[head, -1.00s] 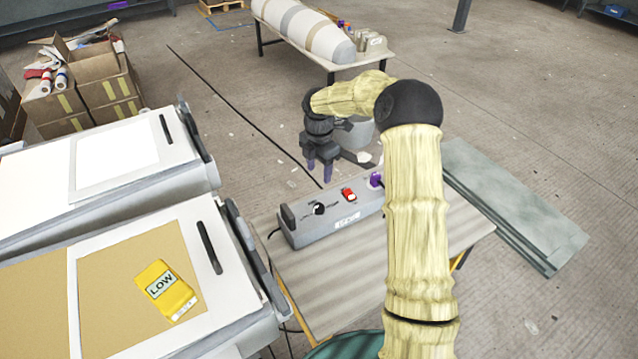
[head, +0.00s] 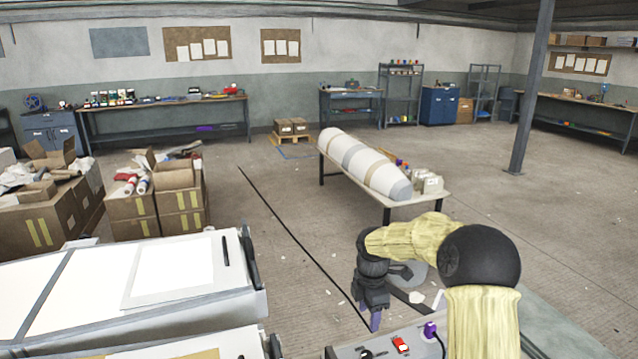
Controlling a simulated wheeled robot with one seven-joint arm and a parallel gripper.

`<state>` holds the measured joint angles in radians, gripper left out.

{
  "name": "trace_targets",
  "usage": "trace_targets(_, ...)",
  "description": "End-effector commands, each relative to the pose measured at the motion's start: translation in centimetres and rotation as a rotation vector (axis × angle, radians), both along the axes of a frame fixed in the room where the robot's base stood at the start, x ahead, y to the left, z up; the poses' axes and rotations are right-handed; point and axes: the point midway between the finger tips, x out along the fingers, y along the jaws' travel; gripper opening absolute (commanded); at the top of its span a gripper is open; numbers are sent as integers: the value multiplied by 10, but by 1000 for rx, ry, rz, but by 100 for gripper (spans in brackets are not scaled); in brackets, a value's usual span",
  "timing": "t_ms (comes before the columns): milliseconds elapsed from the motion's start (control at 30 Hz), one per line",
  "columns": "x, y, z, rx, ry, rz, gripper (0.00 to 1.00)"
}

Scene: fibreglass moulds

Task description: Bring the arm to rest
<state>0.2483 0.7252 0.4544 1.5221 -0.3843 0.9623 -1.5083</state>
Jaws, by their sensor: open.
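My arm (head: 480,310), in a pale yellow sleeve with a black joint, rises at the lower right of the head view and bends over to the left. My gripper (head: 372,318) hangs from it, pointing down, with purple fingertips. It is open and I see nothing between the fingers. It is above and just behind the grey control box (head: 378,350), which has a red switch (head: 401,344) and a purple plug (head: 430,330). The lower part of the box is cut off by the picture's edge.
White-topped units (head: 120,285) stand at the left, with open cardboard boxes (head: 155,205) behind. A table (head: 390,202) bears a long striped mould (head: 365,165). A grey post (head: 531,100) stands at the right. The floor (head: 290,210) between boxes and table is mostly clear.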

Motion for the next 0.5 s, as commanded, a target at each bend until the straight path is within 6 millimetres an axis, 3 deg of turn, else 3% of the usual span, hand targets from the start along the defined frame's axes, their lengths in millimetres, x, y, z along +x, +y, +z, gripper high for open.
trace_targets(200,-65,8,28,0,-49,-417,53)
trace_targets(500,-162,-1,53,73,-124,-1086,53)
